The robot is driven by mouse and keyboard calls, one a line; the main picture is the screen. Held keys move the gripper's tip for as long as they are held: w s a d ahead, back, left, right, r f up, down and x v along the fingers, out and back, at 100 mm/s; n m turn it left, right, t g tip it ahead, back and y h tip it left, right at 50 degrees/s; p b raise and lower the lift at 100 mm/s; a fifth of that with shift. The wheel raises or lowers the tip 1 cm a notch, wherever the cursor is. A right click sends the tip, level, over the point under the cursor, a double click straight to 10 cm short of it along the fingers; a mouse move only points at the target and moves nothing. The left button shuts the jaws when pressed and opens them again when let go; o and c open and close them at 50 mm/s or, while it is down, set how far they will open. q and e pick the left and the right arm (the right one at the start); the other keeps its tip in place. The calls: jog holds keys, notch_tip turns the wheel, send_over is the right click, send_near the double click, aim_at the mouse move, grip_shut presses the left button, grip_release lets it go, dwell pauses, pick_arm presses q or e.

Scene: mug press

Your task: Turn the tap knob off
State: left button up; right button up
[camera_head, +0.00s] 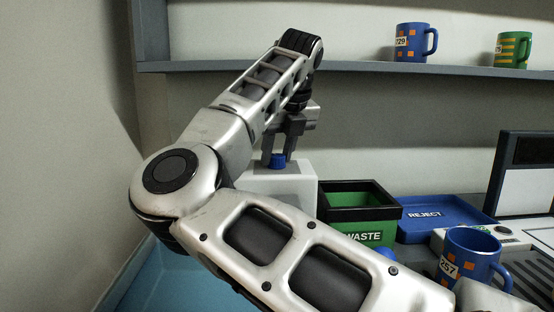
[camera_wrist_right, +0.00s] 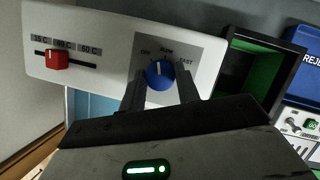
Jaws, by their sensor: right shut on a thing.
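The blue tap knob (camera_head: 277,161) stands on top of a white housing (camera_head: 285,183) at the left of the counter. In the right wrist view the knob (camera_wrist_right: 159,75) sits on a grey dial plate with small labels, one reading FAST. Its white mark points roughly up the picture, near the middle of the labels; the exact setting is hard to tell. My right gripper (camera_head: 277,153) comes down from above, its fingers on either side of the knob, shut on it. My left gripper is not in view.
A red slider (camera_wrist_right: 56,60) with temperature labels shares the white panel. A green and black WASTE bin (camera_head: 372,237) stands to the right, then a blue REJECT tray (camera_head: 447,213). A blue mug (camera_head: 468,262) stands at lower right. A shelf (camera_head: 360,67) holds two mugs.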

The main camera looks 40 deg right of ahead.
jog(key=n, duration=0.2)
jog(key=n+y+b, duration=0.1)
jog(key=n, duration=0.1)
jog(key=shift+d+y, duration=0.1)
jog(key=shift+y, duration=0.2)
jog(key=shift+n+y+b, duration=0.4)
jog(key=shift+n, duration=0.7)
jog(key=o, duration=1)
jog(key=shift+r, duration=0.1)
